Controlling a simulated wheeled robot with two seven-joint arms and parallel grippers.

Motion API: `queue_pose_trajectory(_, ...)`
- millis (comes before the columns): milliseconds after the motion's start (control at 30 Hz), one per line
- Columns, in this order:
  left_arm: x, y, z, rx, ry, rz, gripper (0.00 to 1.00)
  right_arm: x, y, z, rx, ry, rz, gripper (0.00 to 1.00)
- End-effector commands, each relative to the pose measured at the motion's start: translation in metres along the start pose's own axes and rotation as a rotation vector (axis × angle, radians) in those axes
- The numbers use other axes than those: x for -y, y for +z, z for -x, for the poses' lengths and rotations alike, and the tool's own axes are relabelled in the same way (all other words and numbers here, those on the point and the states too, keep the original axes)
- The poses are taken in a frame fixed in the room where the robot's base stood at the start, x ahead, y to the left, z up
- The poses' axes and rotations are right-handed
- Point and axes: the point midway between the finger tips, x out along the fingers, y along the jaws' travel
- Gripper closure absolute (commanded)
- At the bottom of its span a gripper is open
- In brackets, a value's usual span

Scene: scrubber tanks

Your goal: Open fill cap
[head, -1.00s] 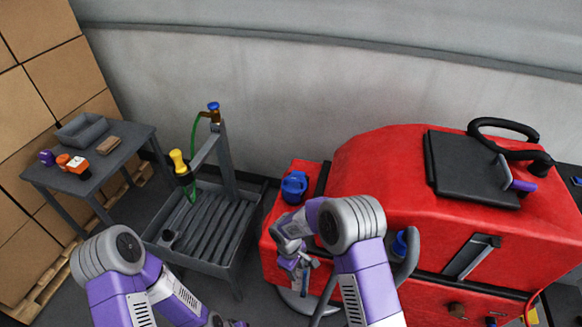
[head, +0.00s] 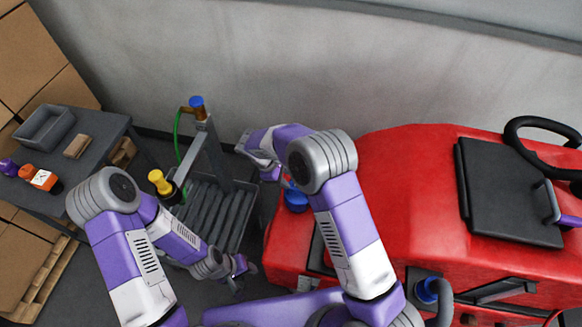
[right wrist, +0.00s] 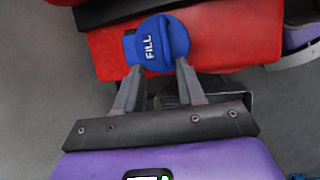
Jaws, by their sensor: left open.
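The blue fill cap (head: 296,200) sits on the red machine's (head: 400,190) left end, partly hidden by my right arm in the head view. In the right wrist view, the cap (right wrist: 163,42) shows its "FILL" lettering, and its flap is down. My right gripper (right wrist: 160,66) has its fingers apart, with the cap just beyond and between the fingertips; I cannot tell whether they touch it. In the head view my right gripper (head: 272,174) is close to the cap, on its upper left. My left gripper (head: 238,272) is open and empty, low beside the grey rack.
A grey table (head: 85,150) holds a bin and small items at far left. The wall is behind. A black lid (head: 510,190) lies on the machine.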

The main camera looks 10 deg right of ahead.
Motion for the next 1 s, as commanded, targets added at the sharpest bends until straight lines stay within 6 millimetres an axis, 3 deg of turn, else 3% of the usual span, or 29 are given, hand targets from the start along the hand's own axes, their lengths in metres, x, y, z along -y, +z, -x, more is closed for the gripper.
queue_pose_trajectory(500, -0.001, 0.001, 0.004, 0.002, 0.0, 0.001, 0.57, 0.001, 0.001, -0.068, 0.001, -0.002, 0.0, 0.61)
queue_pose_trajectory(867, -0.001, 0.001, 0.004, 0.002, 0.0, 0.001, 0.57, 0.001, 0.0, -0.074, 0.0, -0.001, -0.001, 0.61)
queue_pose_trajectory(1000, -0.001, 0.001, 0.004, 0.002, 0.0, 0.0, 0.57, 0.001, 0.0, -0.074, 0.0, -0.001, 0.0, 0.81)
